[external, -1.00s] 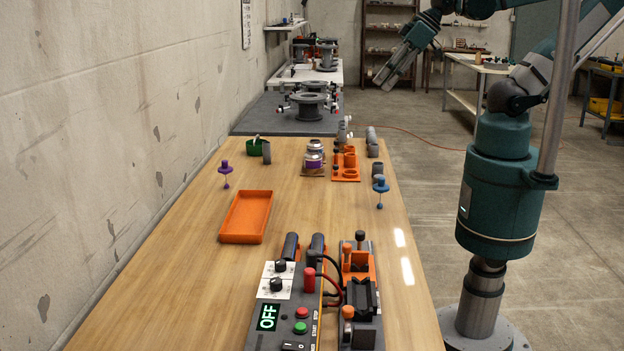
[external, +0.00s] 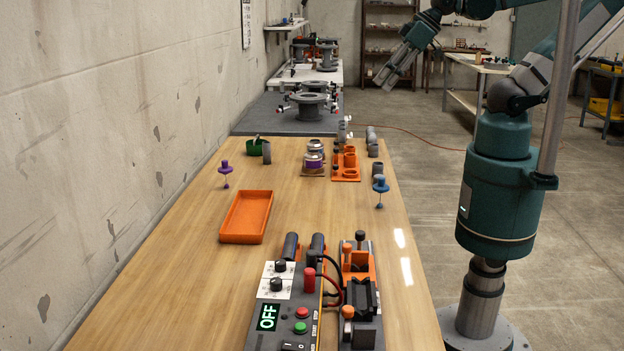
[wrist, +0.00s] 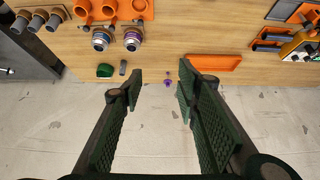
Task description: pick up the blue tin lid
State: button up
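The blue tin lid (external: 380,184) is near the right edge of the wooden table in the external view, with a thin stem and a small ball below it. I cannot make it out in the wrist view. A similar purple lid (external: 225,167) stands at the table's left side; it also shows in the wrist view (wrist: 168,83), beyond the fingertips. My gripper (external: 387,82) is raised, well apart from the blue lid, and higher in the picture. In the wrist view my gripper (wrist: 160,88) has its two fingers apart with nothing held between them.
An orange tray (external: 235,237) lies left of centre. A control box (external: 285,310) and clamp fixture fill the near end. The table around the blue lid is mostly clear.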

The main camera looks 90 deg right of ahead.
jog(key=o, duration=0.4)
jog(key=n+g, duration=0.7)
jog(key=n, duration=1.1)
send_over(381, 178)
jog(key=f, duration=1.9)
jog(key=shift+w+d+f, duration=0.15)
jog(key=shift+w+f, duration=0.05)
jog(key=shift+f, duration=0.15)
jog(key=shift+s+f+n, duration=0.15)
jog(key=shift+f+n, duration=0.1)
jog(key=shift+n, duration=0.15)
jog(key=shift+f+b, duration=0.45)
jog(key=shift+f, duration=0.8)
jog(key=shift+f, duration=0.1)
